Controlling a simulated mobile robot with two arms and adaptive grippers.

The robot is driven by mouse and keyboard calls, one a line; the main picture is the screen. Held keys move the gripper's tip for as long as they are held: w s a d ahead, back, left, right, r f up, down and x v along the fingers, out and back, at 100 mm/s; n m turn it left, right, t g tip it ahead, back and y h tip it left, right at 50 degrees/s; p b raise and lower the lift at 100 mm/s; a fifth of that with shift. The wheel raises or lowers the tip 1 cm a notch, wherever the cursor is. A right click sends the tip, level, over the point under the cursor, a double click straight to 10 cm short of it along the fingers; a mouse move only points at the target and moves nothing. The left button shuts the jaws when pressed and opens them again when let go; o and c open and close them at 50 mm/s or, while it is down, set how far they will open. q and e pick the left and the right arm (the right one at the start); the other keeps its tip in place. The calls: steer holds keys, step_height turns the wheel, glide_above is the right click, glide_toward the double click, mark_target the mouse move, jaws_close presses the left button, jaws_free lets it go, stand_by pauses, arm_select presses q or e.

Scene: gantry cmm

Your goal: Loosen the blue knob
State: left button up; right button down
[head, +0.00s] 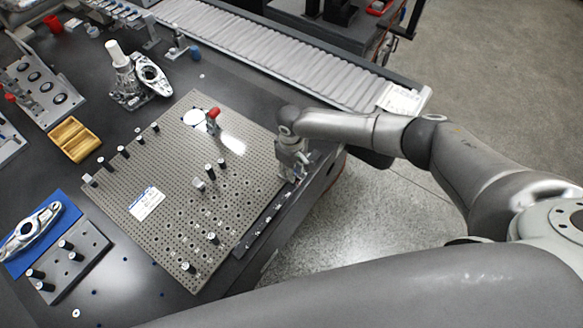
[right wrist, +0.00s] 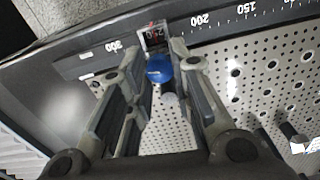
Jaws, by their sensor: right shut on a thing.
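The blue knob (right wrist: 159,68) shows in the right wrist view between the two fingers, beside the scale along the edge of the perforated plate (right wrist: 258,90). My right gripper (right wrist: 156,58) is shut on it from both sides. In the head view my right gripper (head: 291,164) points down at the right edge of the plate (head: 125,205), and the knob is hidden there. My left gripper is not in view.
Several black-topped posts and a red-topped piece (head: 213,116) stand on the plate. A roller conveyor (head: 270,52) runs behind. A wooden box (head: 74,139), metal fixtures and a blue mat (head: 62,205) with a metal part lie left. Open floor lies right.

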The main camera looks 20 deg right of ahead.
steer(key=shift+n, duration=0.9)
steer(key=c, duration=1.3)
jaws_free()
steer(key=shift+o, duration=0.2)
steer(key=shift+r, duration=0.1)
step_height(320, 180, up, 12)
